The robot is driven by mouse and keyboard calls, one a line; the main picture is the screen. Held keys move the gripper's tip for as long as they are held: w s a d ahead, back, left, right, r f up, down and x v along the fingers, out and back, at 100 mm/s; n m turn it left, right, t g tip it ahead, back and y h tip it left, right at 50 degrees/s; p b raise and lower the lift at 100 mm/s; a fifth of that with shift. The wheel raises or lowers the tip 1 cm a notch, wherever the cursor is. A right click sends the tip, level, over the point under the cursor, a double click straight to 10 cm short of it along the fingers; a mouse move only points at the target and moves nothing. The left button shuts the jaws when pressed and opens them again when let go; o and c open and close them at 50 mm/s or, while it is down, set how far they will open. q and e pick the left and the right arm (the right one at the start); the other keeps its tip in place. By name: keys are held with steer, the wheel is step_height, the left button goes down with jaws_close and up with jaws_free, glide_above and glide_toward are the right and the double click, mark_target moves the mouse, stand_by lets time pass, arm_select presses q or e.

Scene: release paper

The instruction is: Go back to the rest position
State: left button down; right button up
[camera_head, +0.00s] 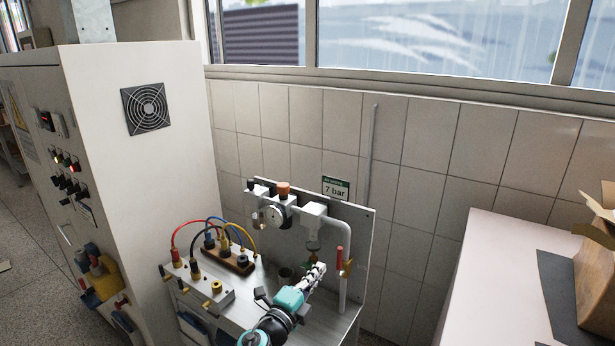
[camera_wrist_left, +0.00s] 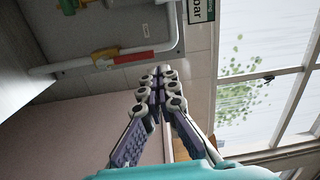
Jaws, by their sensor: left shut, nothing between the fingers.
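My left gripper (camera_head: 318,270) reaches over the metal bench from the bottom of the head view. Its fingertips are just left of the red valve handle (camera_head: 339,262) in that view. In the left wrist view the gripper (camera_wrist_left: 157,78) is shut with its fingertips together and nothing between them. The red handle (camera_wrist_left: 134,57) also shows there, apart from the fingers, on the white pipe (camera_wrist_left: 75,64). My right gripper is in neither view.
A panel with a gauge (camera_head: 271,216) and a "7 bar" sign (camera_head: 336,189) stands behind the bench (camera_head: 262,305). Coloured cables (camera_head: 205,226) join blocks at left. A tall white cabinet (camera_head: 150,190) stands left. A pale table (camera_head: 490,260) with a cardboard box (camera_head: 597,275) is right.

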arm_select(q)
steer(key=s+a+r+n+y, duration=0.25)
steer(key=a+n+y, duration=0.35)
steer(key=a+n, duration=0.3)
steer(key=s+a+r+n+y, duration=0.1)
steer(key=s+a+n+y, duration=0.35)
steer(key=a, duration=0.65)
steer(key=s+a+f+n+g, duration=0.1)
steer(key=s+f+n+g, duration=0.3)
steer(key=s, duration=0.6)
steer(key=s+a+f+n+g, duration=0.1)
steer(key=s+f+n+g, duration=0.3)
steer(key=s+f, duration=0.5)
steer(key=shift+s+n+g+h, duration=0.35)
steer(key=shift+s+n, duration=0.3)
steer(key=shift+n, duration=0.5)
